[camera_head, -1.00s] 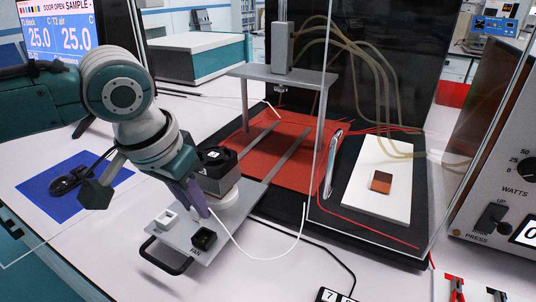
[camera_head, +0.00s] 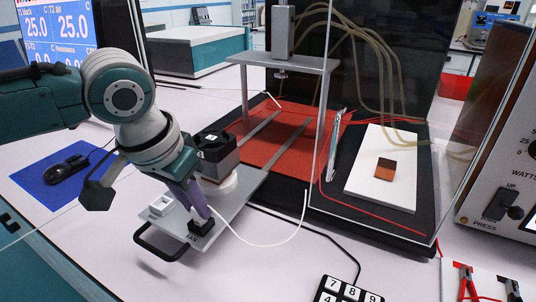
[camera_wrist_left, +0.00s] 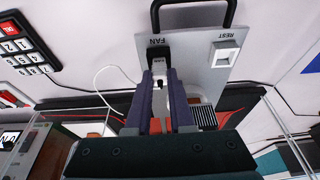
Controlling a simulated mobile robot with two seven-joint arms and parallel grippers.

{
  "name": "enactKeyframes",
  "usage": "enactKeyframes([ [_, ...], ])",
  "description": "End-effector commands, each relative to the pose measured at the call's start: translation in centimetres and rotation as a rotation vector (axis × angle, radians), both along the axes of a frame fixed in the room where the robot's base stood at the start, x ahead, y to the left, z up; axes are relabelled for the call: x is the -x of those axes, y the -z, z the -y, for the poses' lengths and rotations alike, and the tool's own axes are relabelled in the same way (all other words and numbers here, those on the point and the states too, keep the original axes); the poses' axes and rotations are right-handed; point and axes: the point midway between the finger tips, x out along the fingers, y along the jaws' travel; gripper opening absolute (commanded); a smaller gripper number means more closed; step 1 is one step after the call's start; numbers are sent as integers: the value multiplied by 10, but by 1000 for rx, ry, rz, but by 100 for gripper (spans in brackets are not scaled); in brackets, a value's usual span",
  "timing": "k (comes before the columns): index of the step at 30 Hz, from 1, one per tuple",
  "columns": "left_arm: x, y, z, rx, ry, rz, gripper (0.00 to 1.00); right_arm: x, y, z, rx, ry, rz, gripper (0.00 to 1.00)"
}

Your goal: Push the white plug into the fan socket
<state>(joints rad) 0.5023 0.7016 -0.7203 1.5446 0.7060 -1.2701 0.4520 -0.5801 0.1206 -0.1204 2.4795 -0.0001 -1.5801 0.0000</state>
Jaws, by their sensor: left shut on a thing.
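My left gripper (camera_head: 203,212) is shut on the white plug (camera_wrist_left: 159,66), right at the black fan socket (camera_head: 201,228). The plug is mostly hidden between the fingers in the head view. In the left wrist view my gripper (camera_wrist_left: 160,82) points at the black fan socket (camera_wrist_left: 155,53) beside the FAN label, and the plug's end is at its opening. How deep the plug sits I cannot tell. A white cord (camera_head: 268,245) loops from the plug to the right. My right gripper is not in view.
A white REST socket (camera_head: 160,205) sits beside the fan socket on the grey plate (camera_head: 226,232), which has a black handle (camera_head: 150,246). A black fan block (camera_head: 214,147) stands just behind. A keypad (camera_head: 348,291) lies at front right.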

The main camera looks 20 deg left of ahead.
Motion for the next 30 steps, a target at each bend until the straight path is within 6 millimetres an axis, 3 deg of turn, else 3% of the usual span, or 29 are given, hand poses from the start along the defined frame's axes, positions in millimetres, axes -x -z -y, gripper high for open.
enactKeyframes([
  [16, 0, 5, 0, 0, 0, -1, 0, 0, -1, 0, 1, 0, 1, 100],
  [17, 0, 5, 0, 0, 0, 0, 23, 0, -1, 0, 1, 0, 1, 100],
  [18, 0, 5, 0, 0, 0, 0, 27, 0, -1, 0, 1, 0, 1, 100],
  [26, 0, 5, 0, 0, 0, 0, 56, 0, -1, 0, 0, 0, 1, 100],
  [30, 0, 5, 0, 0, 0, 0, 56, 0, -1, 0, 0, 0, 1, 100],
])
